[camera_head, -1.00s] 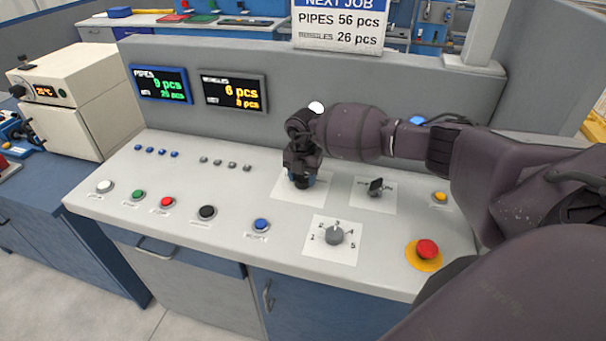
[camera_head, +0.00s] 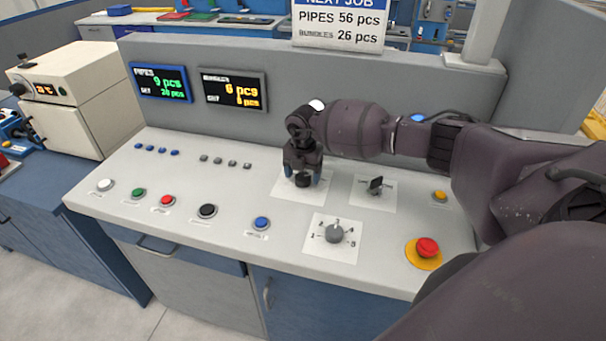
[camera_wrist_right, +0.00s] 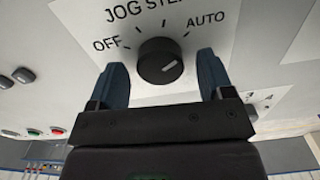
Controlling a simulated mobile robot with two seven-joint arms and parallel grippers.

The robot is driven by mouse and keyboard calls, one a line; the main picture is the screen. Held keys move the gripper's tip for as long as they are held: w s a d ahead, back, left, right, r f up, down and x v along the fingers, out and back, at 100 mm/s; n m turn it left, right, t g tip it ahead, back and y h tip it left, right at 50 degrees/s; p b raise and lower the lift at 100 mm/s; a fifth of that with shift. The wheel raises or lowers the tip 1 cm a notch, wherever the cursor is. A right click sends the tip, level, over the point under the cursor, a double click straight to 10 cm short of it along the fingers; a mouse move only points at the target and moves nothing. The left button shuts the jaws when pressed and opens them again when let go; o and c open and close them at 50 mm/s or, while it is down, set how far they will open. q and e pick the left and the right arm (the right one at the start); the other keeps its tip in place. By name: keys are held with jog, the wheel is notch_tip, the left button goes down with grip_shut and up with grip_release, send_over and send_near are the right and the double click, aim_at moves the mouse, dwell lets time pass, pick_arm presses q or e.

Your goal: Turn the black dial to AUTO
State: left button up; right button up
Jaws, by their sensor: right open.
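The black dial (camera_head: 303,181) stands on a white label plate on the sloped console, under my right gripper. In the right wrist view the round dial (camera_wrist_right: 157,61) shows a short white mark on the right of its face. OFF, JOG, STEP and AUTO (camera_wrist_right: 206,20) are printed around it, with AUTO at upper right. My right gripper (camera_head: 303,172) points down over the dial, open, with one blue-grey finger on each side. In the right wrist view gaps show between the fingers (camera_wrist_right: 161,66) and the dial. My left gripper is out of view.
A black switch (camera_head: 376,186) stands right of the dial, and a grey numbered knob (camera_head: 334,233) in front. A blue button (camera_head: 261,223) is front left, and a red emergency button (camera_head: 427,248) front right. The console's back wall (camera_head: 290,75) rises behind.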

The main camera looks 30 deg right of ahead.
aim_at(303, 176)
notch_tip(303, 176, up, 10)
jog(key=shift+r, duration=0.2)
jog(key=shift+s, duration=0.1)
dwell(0.7)
